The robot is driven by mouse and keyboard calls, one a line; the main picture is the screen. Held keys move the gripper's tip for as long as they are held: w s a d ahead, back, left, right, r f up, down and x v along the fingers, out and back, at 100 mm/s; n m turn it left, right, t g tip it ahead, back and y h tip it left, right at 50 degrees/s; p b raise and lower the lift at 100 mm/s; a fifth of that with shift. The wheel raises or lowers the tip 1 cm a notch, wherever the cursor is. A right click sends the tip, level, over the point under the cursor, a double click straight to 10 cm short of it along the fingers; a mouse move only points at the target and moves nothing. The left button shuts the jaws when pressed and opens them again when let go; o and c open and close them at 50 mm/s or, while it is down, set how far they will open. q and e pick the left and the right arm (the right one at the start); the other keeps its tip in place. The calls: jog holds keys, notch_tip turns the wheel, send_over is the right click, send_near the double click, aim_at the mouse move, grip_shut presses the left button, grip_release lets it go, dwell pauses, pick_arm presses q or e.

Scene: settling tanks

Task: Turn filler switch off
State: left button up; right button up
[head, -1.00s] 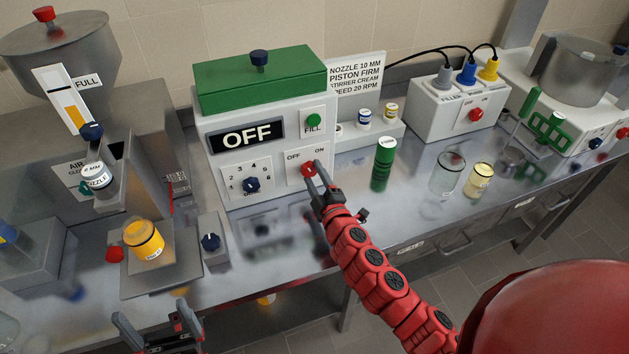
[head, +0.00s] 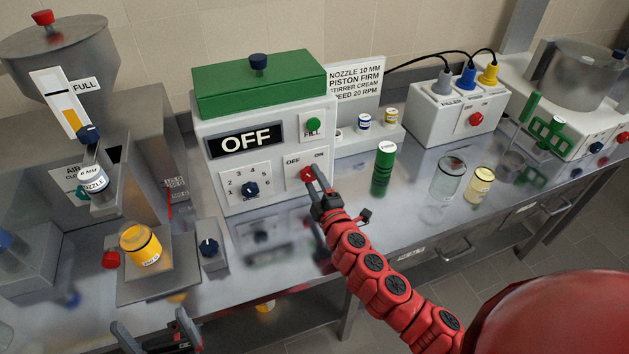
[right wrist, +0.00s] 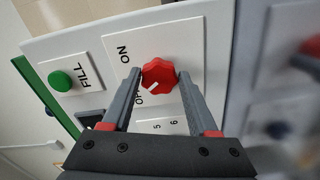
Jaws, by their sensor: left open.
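The filler's control box (head: 262,165) is white with a green lid, and its black display (head: 245,138) reads OFF. A red knob (head: 307,174) sits on the small OFF/ON plate at its lower right. In the right wrist view the red knob (right wrist: 159,76) has a white mark pointing toward the OFF lettering. My right gripper (right wrist: 160,78) has its fingers on either side of the knob, very close to it, with thin gaps; contact is unclear. It also shows in the head view (head: 314,184). My left gripper (head: 152,332) is open and empty at the bottom edge.
A green FILL button (head: 313,124) and a numbered dark-blue dial (head: 250,189) are on the same box. A green cylinder (head: 383,168) stands to the right. An orange jar (head: 140,245) sits at left. The counter's front middle is mostly clear.

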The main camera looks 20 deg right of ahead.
jog(key=o, duration=0.3)
jog(key=shift+o, duration=0.2)
jog(key=shift+s+d, duration=0.1)
jog(key=shift+s, duration=0.45)
jog(key=s+p, duration=0.1)
jog(key=s, duration=1.5)
jog(key=shift+s+d, duration=0.15)
jog(key=shift+d, duration=0.05)
